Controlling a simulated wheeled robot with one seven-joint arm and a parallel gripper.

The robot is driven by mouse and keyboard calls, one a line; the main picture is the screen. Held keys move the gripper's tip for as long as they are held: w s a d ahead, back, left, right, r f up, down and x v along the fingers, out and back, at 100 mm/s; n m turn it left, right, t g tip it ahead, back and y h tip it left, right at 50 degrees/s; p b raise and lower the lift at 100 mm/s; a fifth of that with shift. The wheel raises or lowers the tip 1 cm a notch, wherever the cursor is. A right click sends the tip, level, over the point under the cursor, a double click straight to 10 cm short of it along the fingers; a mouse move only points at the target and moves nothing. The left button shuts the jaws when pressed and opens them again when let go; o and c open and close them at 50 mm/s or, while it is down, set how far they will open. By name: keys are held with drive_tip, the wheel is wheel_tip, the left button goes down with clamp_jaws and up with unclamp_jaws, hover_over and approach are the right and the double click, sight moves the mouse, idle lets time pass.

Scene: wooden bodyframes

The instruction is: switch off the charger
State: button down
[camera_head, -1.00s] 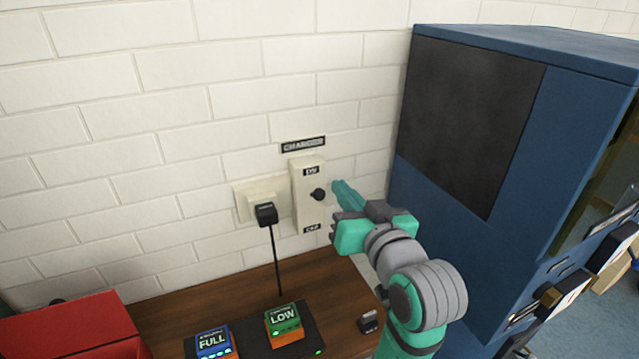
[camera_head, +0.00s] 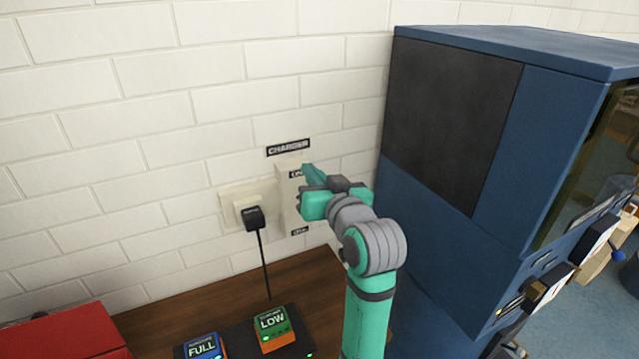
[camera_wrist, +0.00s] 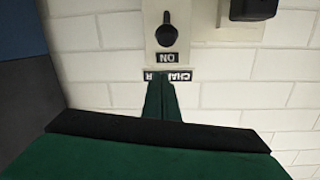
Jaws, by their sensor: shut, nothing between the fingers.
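The cream switch plate (camera_head: 288,215) is on the white brick wall under a black CHARGER label (camera_head: 289,147). It bears an ON label (camera_head: 297,174) at the top and an OFF label (camera_head: 299,231) at the bottom. My gripper hides its black lever in the head view. The lever (camera_wrist: 167,35) shows in the upside-down wrist view, beside the ON label. My gripper (camera_head: 308,170) is shut and empty in front of the plate's upper part. In the wrist view its fingertips (camera_wrist: 162,82) overlap the CHARGER label, apart from the lever in the picture.
A black plug (camera_head: 254,217) sits in the wall socket (camera_head: 228,200), its cable hanging to the wooden bench (camera_head: 190,300). LOW (camera_head: 272,325) and FULL (camera_head: 203,347) batteries stand on a black charger. A blue cabinet (camera_head: 440,200) bounds the right; a red box (camera_head: 70,335) stands left.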

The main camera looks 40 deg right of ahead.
drive_tip(key=f, duration=0.2)
drive_tip(key=shift+a+f, duration=0.2)
drive_tip(key=shift+f, duration=0.1)
drive_tip(key=shift+s+a+f, duration=0.2)
drive_tip(key=shift+f, duration=0.35)
drive_tip(key=shift+s+d, duration=0.1)
